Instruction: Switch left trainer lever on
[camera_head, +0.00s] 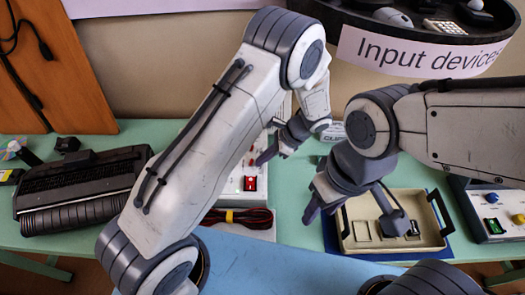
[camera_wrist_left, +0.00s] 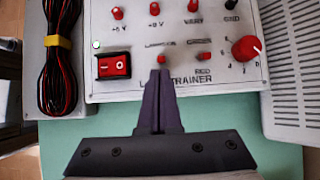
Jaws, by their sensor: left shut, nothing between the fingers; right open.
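The white trainer panel (camera_wrist_left: 215,85) fills the top of the left wrist view; it shows partly behind my left arm in the head view (camera_head: 233,186). Its left lever (camera_wrist_left: 161,59) is a small red knob right at my fingertips. Whether they touch it is unclear. A second lever (camera_wrist_left: 204,56) stands to its right. My left gripper (camera_wrist_left: 159,72) is shut and empty, pointing at the left lever; in the head view it is above the trainer (camera_head: 265,157). My right gripper (camera_head: 352,208) is open, over the beige tray.
A red rocker switch (camera_wrist_left: 113,65) and a red dial (camera_wrist_left: 246,49) flank the levers. A cable bundle (camera_wrist_left: 57,60) lies left of the trainer, a vented grey case (camera_wrist_left: 290,70) right. The beige tray (camera_head: 435,238) and a typewriter-like device (camera_head: 80,185) stand on the green table.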

